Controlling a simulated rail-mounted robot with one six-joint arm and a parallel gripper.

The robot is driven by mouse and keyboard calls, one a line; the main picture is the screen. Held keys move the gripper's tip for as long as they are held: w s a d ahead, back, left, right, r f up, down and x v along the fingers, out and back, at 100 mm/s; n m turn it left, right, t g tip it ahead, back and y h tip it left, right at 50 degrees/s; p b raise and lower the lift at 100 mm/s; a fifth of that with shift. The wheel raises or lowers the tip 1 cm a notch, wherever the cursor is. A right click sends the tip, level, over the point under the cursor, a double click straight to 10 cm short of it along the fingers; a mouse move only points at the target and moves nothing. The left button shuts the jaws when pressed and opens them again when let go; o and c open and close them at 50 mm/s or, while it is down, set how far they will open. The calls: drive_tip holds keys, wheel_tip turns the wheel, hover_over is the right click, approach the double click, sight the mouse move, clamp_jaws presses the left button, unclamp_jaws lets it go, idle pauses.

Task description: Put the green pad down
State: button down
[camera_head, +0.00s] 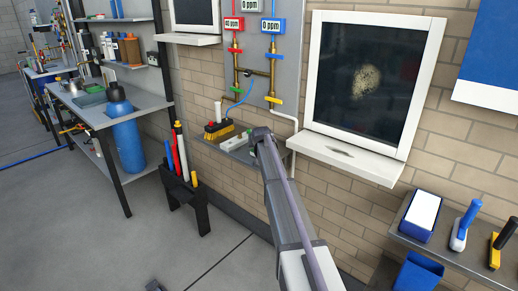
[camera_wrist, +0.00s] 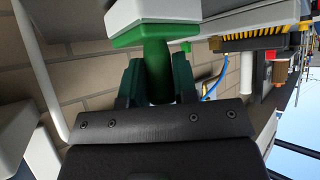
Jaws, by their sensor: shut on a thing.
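The green pad shows in the wrist view as a green handle (camera_wrist: 157,62) joined to a pale block with a green layer (camera_wrist: 150,14). My gripper (camera_wrist: 158,78) is shut on the handle, one dark jaw on each side. In the head view my gripper (camera_head: 262,136) is at the small grey wall shelf (camera_head: 240,155), below the gas pipes. A pale block (camera_head: 234,141) shows beside my gripper there. I cannot tell whether the pad touches the shelf.
A yellow brush (camera_head: 217,130) lies on the left of the small shelf, close by. A window sill (camera_head: 345,156) juts out at right. A black holder of coloured tubes (camera_head: 185,190) stands lower left. A right-hand shelf (camera_head: 440,245) bears a white-topped blue box (camera_head: 421,215) and handled tools.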

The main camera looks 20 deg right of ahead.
drive_tip(key=shift+f, duration=0.2)
drive_tip(key=c, duration=0.9)
unclamp_jaws()
drive_tip(key=shift+r, duration=0.1)
drive_tip(key=shift+r, duration=0.2)
drive_tip(key=p+v, duration=0.7)
drive_tip(key=v, duration=0.5)
